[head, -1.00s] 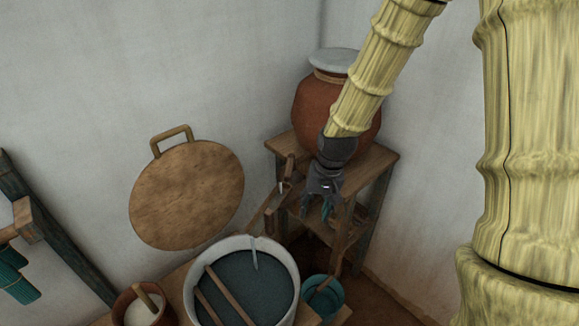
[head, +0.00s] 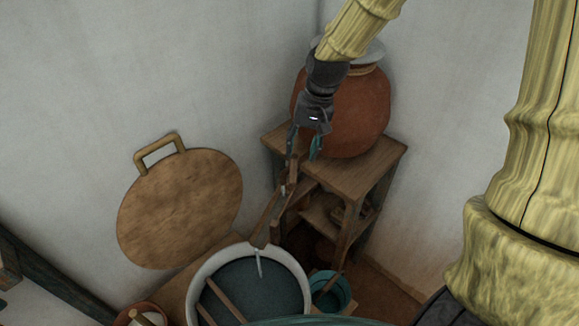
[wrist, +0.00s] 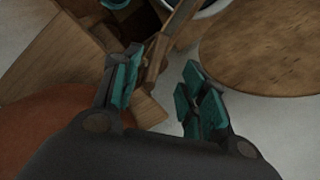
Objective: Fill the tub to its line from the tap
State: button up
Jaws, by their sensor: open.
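The tub (head: 304,268) is round with a pale rim, at the bottom of the head view, and holds dark blue liquid. I cannot make out its line. A wooden chute (head: 266,222) slopes down to its rim, and a thin pale streak like water runs from the chute's end into the tub. A small wooden part, apparently the tap (head: 291,178), stands at the chute's top, partly hidden. My gripper (head: 303,153) is open and empty just above it, in front of the clay pot (head: 355,120). In the wrist view, its teal-padded fingers (wrist: 160,88) are apart.
The pot stands on a wooden stand (head: 375,160) in the corner. A round wooden lid (head: 180,205) with a handle leans on the wall. Sticks (head: 225,300) lie across the tub. A teal bucket (head: 330,290) is right of it, and a small pot (head: 148,312) is left.

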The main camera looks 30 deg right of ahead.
aim_at(294, 175)
jog(key=shift+w+a+f+p, duration=0.2)
jog(key=shift+f+p, duration=0.25)
jog(key=shift+f, duration=1.3)
jog(key=shift+w+a+f+p, duration=0.1)
jog(key=shift+a+f+p, duration=0.35)
jog(key=shift+f, duration=1.25)
jog(key=shift+w+a+f+p, duration=0.15)
jog(key=shift+f+p, duration=0.35)
jog(key=shift+f, duration=1.25)
grip_shut()
